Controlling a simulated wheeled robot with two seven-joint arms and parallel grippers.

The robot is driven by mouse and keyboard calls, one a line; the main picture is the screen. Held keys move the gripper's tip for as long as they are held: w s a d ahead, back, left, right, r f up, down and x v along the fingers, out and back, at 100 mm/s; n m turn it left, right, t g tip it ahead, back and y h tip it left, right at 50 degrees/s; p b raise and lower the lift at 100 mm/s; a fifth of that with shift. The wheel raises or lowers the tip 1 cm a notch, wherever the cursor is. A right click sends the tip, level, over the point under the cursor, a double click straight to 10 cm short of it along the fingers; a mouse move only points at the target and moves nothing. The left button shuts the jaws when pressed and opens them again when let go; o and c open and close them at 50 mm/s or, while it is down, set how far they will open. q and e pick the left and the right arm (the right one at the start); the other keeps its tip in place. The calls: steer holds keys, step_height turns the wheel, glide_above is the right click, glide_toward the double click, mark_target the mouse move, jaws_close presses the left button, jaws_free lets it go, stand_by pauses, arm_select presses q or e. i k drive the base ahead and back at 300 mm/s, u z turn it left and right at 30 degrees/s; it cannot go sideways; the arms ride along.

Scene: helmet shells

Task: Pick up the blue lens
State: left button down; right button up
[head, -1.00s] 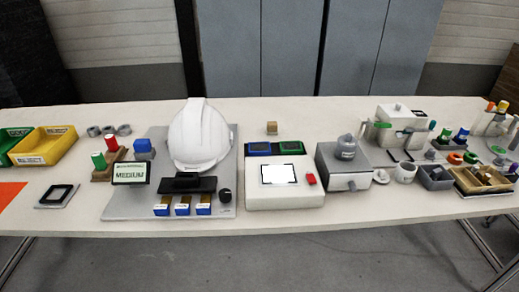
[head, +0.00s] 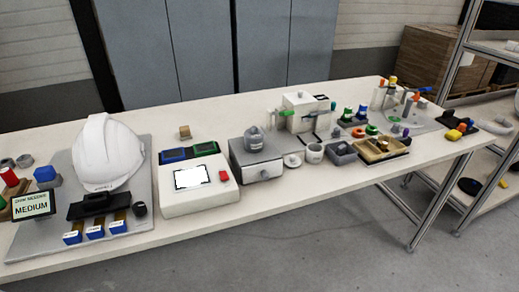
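I cannot tell for certain which object is the blue lens. Several blue things show in the head view. A blue block (head: 46,175) stands at the left behind the MEDIUM sign. Blue-fronted pieces (head: 95,232) sit in a row at the front of the helmet stand. A blue-framed pad (head: 173,156) lies behind the white box with the screen. Small coloured pieces, green and dark, stand right of centre at the back (head: 361,113), too small to make out. Neither of my grippers is in view.
The white helmet (head: 105,155) stands on a grey plate at the left. A grey drawer unit (head: 256,160), a tan divided tray (head: 378,151) and a dark bin (head: 341,153) stand to the right. A metal shelf rack (head: 478,115) stands beyond the table's right end.

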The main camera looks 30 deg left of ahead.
mark_target(171, 156)
steer(key=z, duration=0.6)
steer(key=i, duration=1.25)
steer(key=u, duration=3.3)
